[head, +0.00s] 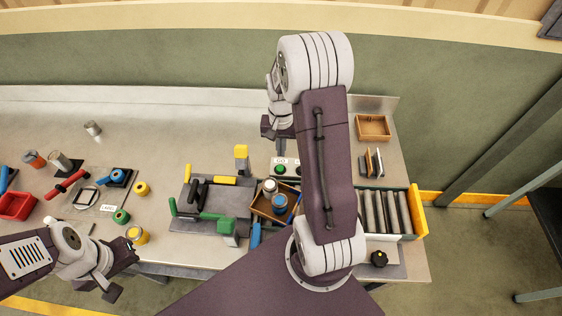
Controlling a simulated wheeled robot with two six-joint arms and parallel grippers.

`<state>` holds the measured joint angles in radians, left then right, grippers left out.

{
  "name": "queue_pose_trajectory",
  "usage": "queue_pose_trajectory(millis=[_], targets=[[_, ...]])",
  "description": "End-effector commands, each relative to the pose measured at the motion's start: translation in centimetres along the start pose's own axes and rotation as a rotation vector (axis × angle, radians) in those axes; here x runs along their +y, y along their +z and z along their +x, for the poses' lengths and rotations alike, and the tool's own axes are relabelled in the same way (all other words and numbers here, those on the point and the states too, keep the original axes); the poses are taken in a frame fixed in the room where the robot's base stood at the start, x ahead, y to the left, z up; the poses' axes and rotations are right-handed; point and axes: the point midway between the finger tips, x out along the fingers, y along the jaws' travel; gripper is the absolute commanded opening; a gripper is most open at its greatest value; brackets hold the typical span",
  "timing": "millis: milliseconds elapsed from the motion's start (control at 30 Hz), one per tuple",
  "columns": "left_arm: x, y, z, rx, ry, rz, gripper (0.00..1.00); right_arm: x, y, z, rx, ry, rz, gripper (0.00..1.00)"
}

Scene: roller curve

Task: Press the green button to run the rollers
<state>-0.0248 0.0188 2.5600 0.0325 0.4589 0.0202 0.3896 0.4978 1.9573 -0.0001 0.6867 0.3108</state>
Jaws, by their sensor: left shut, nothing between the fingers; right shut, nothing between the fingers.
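The green button (280,170) sits on a small panel under a green "GO" label, near the middle of the bench. A second, dark button stands just right of it, partly hidden by my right arm. My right gripper (280,136) is shut and empty, pointing down just behind the button panel in the picture; I cannot tell its height above the bench. The grey rollers (385,212) lie side by side in a green-edged frame to the right, some hidden behind my arm. My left gripper (120,272) is shut and empty at the bench's front left edge.
A wooden box (261,206) with jars stands in front of the button. A grey fixture (210,204) with green and black clamps is left of it. A yellow end piece (416,212) closes the rollers. A wooden tray (373,127) sits at the back right. Back left bench is mostly clear.

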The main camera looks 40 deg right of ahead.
Motion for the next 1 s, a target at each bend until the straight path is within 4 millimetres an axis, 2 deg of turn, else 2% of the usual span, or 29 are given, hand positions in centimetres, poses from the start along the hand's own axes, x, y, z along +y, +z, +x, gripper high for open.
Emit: queue_pose_trajectory(millis=[100,333,500,833,1000], targets=[[0.0,0.0,-0.4,0.0,0.0,0.0,0.0,0.0,0.2,2.6,-0.007,0.002,0.0,0.0],[0.0,-0.1,-1.1,0.0,0.0,0.0,0.0,0.0,0.1,6.2,-0.003,0.001,0.0,0.0],[0.0,-0.1,-1.2,0.0,0.0,0.0,0.0,0.0,0.1,7.3,0.0,0.0,0.0,0.0],[0.0,-0.1,-1.1,0.0,0.0,0.0,0.0,0.0,0.0,7.6,0.001,0.0,0.0,0.0],[0.0,0.0,0.4,0.0,0.0,0.0,0.0,0.0,0.1,9.6,-0.001,0.0,0.0,0.0]])
